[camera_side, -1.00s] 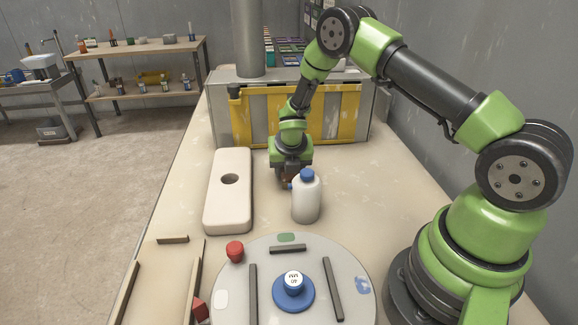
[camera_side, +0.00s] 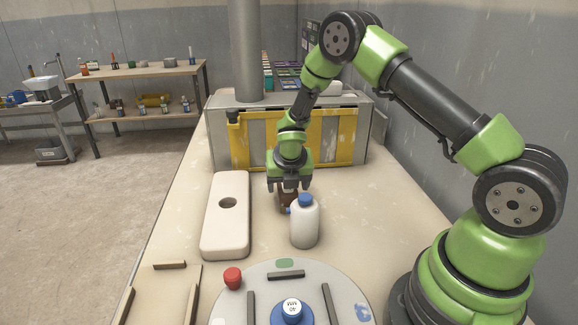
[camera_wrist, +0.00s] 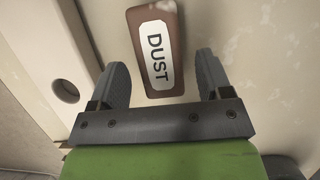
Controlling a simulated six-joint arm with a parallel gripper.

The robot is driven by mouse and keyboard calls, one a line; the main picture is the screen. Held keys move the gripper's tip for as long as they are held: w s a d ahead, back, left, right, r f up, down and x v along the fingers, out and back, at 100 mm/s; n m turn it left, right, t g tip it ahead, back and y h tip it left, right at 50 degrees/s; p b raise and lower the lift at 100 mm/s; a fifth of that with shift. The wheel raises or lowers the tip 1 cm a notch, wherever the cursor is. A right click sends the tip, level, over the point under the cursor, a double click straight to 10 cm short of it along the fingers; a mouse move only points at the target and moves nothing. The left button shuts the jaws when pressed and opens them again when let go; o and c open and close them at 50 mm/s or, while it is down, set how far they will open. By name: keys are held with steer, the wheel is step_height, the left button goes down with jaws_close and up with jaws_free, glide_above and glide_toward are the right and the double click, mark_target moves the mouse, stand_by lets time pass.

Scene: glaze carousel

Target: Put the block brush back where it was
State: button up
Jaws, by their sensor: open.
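The block brush (camera_side: 287,197) is a brown-red block standing on the bench just behind the white bottle, which partly hides it in the side view. In the wrist view its top (camera_wrist: 174,84) faces me, with a white label reading DUST. My gripper (camera_side: 289,185) is open and points down just above the brush. In the wrist view the two fingers of my gripper (camera_wrist: 160,65) are spread on either side of the brush, with gaps between. The bristles cannot be made out.
A white bottle (camera_side: 304,224) with a blue cap stands close in front. A pale slab with a hole (camera_side: 226,240) lies to the left. The turntable (camera_side: 262,280), with a red knob (camera_side: 233,278) by its rim, is nearer. A yellow-framed cabinet (camera_side: 330,135) stands behind.

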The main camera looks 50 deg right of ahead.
steer(key=s+a+r+m, duration=0.1)
steer(key=s+r+m, duration=0.15)
steer(key=r, duration=0.35)
steer(key=s+a+r+m+t, duration=0.1)
steer(key=s+a+r+m, duration=0.1)
steer(key=r+m, duration=0.3)
steer(key=s+a+r+m, duration=0.1)
steer(key=s+r+m, duration=0.1)
steer(key=r, duration=0.5)
steer(key=s+a+r+m+t+y, duration=0.1)
steer(key=s+a+r+m, duration=0.3)
steer(key=s+m, duration=0.4)
steer(key=s+a+r+m+t+y, duration=0.2)
steer(key=s+a+r+m+y, duration=0.2)
steer(key=s+m, duration=0.5)
steer(key=m, duration=0.4)
steer(key=shift+s+a+r+m, duration=0.25)
steer(key=shift+a+r+m, duration=0.1)
steer(key=shift+a+r, duration=0.05)
